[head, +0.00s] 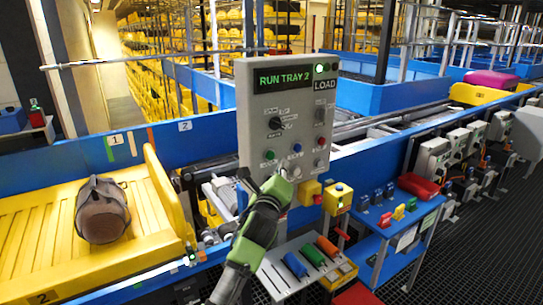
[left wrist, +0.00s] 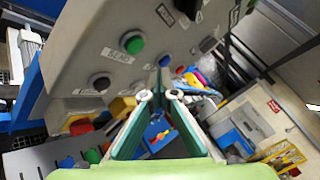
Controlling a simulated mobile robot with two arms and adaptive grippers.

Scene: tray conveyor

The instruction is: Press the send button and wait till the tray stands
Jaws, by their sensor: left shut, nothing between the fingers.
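The grey control panel (head: 255,110) stands upright mid-picture, its screen reading RUN TRAY 2 with a lit green lamp and LOAD beside it. A green button (head: 269,155) is on its lower left; in the left wrist view the green button (left wrist: 133,42) has a label that looks like SEND. My left gripper (head: 288,175) is shut and empty at the panel's lower part. In the wrist view its fingertips (left wrist: 160,78) are below and right of the green button, close to a blue button; contact cannot be told.
A yellow-and-red button box (head: 337,198) and a sloped board with coloured handles (head: 298,272) stand right of my left arm. A blue stand (head: 385,235) with small items is farther right. Another yellow tray (head: 478,95) with a pink item is at the far right.

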